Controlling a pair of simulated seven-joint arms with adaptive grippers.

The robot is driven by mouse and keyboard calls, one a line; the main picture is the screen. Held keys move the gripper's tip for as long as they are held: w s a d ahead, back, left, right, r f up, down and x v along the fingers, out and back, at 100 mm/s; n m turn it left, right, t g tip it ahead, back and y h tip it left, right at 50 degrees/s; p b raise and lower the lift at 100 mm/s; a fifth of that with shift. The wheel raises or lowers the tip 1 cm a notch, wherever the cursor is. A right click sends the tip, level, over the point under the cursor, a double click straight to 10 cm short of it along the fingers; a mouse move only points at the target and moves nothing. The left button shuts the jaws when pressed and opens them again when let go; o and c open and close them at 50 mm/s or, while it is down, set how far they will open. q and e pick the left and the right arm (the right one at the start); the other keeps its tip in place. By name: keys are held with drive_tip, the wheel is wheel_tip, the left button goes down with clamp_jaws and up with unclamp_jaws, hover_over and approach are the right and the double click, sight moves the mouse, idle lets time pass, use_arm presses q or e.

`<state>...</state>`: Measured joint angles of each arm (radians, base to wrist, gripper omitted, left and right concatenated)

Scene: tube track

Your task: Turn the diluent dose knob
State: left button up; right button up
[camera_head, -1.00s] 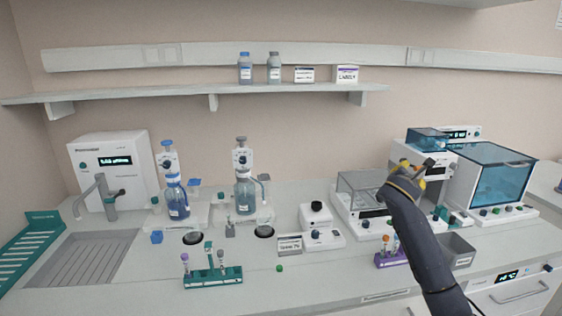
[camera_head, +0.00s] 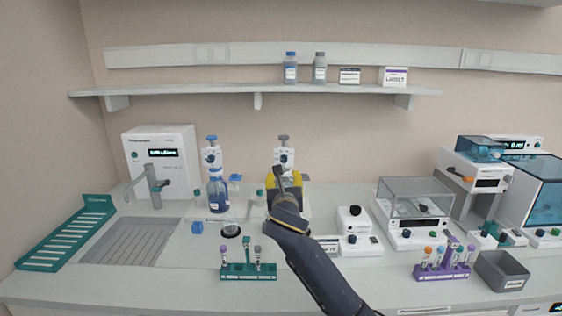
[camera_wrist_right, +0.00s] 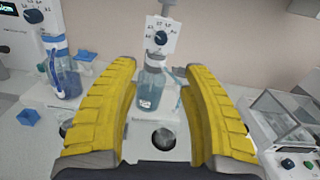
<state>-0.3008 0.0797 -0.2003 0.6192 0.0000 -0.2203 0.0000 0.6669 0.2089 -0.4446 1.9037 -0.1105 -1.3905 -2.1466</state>
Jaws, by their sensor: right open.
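Two bottle-top dispensers stand on the bench, each with a dark round dose knob on a white dial plate. The grey-capped dispenser (camera_head: 284,155) is right of the blue-capped dispenser (camera_head: 213,158). I cannot read which one holds diluent. My right gripper (camera_head: 284,179), with yellow fingers, is in front of the grey-capped one and hides its bottle. In the right wrist view, the open, empty fingers (camera_wrist_right: 159,73) frame that bottle (camera_wrist_right: 149,91), and its dose knob (camera_wrist_right: 160,38) is beyond and above them, apart. The other dose knob (camera_wrist_right: 35,16) is at upper left. My left gripper is not in view.
A green tube rack (camera_head: 248,271) and a purple tube rack (camera_head: 441,273) stand near the front. A small white device (camera_head: 354,219) and a clear-boxed instrument (camera_head: 414,203) are to the right. A sink (camera_head: 130,242) is at left. A shelf (camera_head: 250,91) runs above.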

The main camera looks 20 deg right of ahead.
sight(284, 161)
drive_tip(key=x, duration=1.6)
drive_tip(key=shift+d, duration=0.2)
clamp_jaws()
